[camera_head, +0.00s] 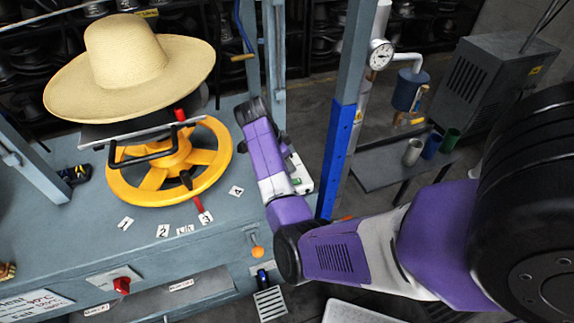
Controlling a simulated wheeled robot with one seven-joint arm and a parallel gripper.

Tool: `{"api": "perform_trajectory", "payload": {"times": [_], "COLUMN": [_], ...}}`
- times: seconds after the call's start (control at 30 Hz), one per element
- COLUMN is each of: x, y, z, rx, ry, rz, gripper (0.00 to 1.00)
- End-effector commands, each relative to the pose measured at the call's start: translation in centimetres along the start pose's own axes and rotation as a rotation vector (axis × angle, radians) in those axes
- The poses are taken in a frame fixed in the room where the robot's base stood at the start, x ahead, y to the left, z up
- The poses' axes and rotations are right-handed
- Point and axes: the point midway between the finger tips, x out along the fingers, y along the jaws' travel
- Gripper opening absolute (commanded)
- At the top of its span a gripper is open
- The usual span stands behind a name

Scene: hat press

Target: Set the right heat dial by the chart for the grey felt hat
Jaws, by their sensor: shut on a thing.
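The right heat dial appears to be the small dark blue knob (263,277) on a pale plate on the front of the press bench; its setting cannot be read. A red dial (122,285) sits on a white plate farther left. The chart (38,305) is cut off at the lower left, with temperatures too small to read surely. The hat (128,62) on the press is pale straw-coloured with a wide brim, not grey. My purple and white arm folds down over the bench's right end; its own links hide my gripper's fingers.
A yellow handwheel (128,190) with a red pointer lies under the hat, near numbered cards (205,218). An orange-tipped lever (257,252) stands just above the blue knob. A blue-and-grey post (341,130) rises behind my arm. A side table (385,165) with cups stands right.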

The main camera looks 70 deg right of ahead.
Motion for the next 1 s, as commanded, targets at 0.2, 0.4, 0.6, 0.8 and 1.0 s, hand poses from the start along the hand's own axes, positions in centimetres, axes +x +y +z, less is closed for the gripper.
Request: {"api": "perform_trajectory", "payload": {"times": [0.2,0.4,0.6,0.8,1.0], "x": [0.22,0.25,0.23,0.17,0.11], "y": [-0.26,-0.33,-0.35,-0.35,-0.33], "z": [0.08,0.08,0.01,-0.05,-0.10], "rx": [0.194,0.368,0.530,0.659,0.743], "ry": [-0.002,-0.002,-0.002,-0.002,-0.001], "rz": [0.076,0.149,0.216,0.270,0.306], "gripper": [0.00,0.00,0.00,0.00,0.00]}}
